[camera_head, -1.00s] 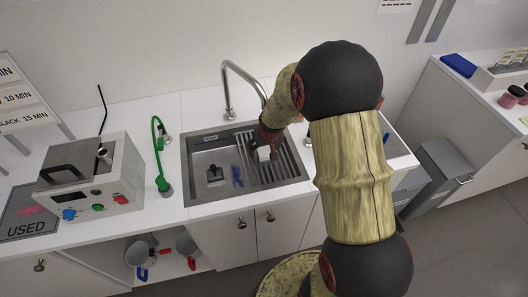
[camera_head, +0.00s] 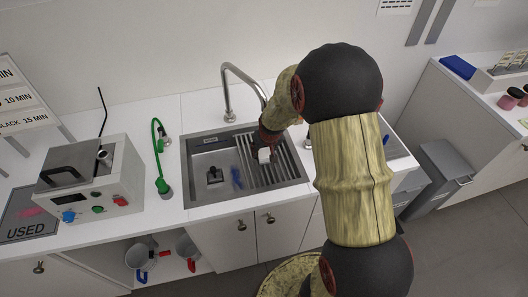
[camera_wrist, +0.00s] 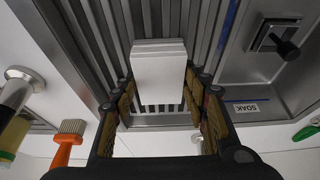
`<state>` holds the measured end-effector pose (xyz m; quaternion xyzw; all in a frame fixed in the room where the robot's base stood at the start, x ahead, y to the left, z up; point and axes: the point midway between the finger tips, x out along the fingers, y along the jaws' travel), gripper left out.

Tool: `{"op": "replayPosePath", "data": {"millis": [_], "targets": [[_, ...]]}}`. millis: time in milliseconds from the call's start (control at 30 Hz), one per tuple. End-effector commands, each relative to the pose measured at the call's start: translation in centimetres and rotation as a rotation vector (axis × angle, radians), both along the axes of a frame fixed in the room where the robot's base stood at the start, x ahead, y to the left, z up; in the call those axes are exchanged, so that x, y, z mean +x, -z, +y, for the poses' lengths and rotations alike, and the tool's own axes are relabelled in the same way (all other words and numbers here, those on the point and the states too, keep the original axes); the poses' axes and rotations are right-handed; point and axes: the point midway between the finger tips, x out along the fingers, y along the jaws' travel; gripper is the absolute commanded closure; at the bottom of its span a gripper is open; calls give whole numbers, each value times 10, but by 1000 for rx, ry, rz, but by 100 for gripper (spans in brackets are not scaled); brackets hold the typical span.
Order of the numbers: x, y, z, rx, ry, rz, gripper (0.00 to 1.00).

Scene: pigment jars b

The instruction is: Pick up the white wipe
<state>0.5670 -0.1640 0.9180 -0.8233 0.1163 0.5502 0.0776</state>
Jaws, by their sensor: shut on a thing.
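The white wipe (camera_wrist: 159,72) is a small white block between my gripper's fingers in the wrist view. It also shows in the head view (camera_head: 264,155), at the end of my gripper (camera_head: 261,143) over the ribbed drainer of the sink. My gripper (camera_wrist: 160,105) is shut on the wipe, with a finger on each side of it. The drainer's slats show behind the wipe. In the head view my arm hides part of the counter to the right of the sink.
In the wrist view, an orange-handled brush (camera_wrist: 66,145) lies at the left.

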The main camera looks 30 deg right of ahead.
Motion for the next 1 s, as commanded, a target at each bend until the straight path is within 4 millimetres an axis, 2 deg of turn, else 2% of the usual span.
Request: {"op": "replayPosePath", "data": {"millis": [233,400,467,700,1000], "targets": [[1,-11,0,-1,0,-2,76],[1,-36,0,-1,0,-3,76],[-9,-45,3,-1,0,-3,76],[-54,-99,15,-1,0,-4,76],[-111,-121,31,0,1,-2,76]]}}
